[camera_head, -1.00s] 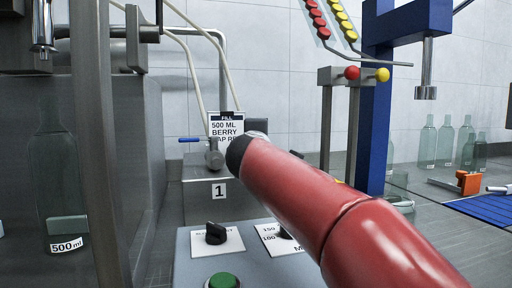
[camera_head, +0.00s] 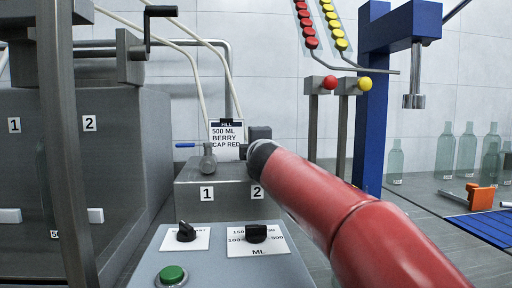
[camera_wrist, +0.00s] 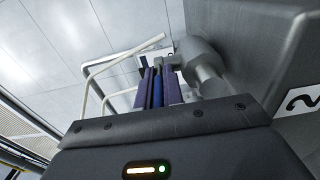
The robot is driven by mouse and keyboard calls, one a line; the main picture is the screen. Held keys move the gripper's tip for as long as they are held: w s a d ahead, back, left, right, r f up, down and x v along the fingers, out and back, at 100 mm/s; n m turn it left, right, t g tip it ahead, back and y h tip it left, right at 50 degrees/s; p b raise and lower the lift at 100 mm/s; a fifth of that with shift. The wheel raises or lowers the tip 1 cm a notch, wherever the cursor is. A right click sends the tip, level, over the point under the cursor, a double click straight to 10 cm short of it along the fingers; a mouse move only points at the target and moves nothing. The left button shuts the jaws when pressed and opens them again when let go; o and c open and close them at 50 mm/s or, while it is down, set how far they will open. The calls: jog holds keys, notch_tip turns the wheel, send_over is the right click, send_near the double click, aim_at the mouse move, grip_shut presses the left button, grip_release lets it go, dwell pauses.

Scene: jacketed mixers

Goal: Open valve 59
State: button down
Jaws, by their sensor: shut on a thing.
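In the head view a grey valve with a blue lever (camera_head: 184,145) sits on a grey block above a label 1 (camera_head: 207,194). A label 2 (camera_head: 257,191) is to its right, and my red arm covers the place above it. In the wrist view my gripper (camera_wrist: 160,75) is shut on a blue lever (camera_wrist: 157,92), between its purple-tinged fingers. A grey valve body (camera_wrist: 207,68) is just right of the fingers, with a label 2 (camera_wrist: 302,101) beside it. No label 59 is readable. In the head view the fingers are hidden behind my arm.
A sign (camera_head: 227,138) reads 500 ML BERRY CAP RED. A control panel with two black knobs (camera_head: 256,233) and a green button (camera_head: 172,274) is in front. A grey tank (camera_head: 110,150) with a crank is at left. A blue press (camera_head: 374,110) and bottles (camera_head: 466,150) are at right.

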jog(key=shift+f, duration=0.1)
jog(key=c, duration=1.8)
grip_release()
jog(key=s+d+b, duration=0.1)
jog(key=s, duration=0.6)
jog(key=shift+s+d, duration=0.2)
jog(key=shift+s, duration=0.15)
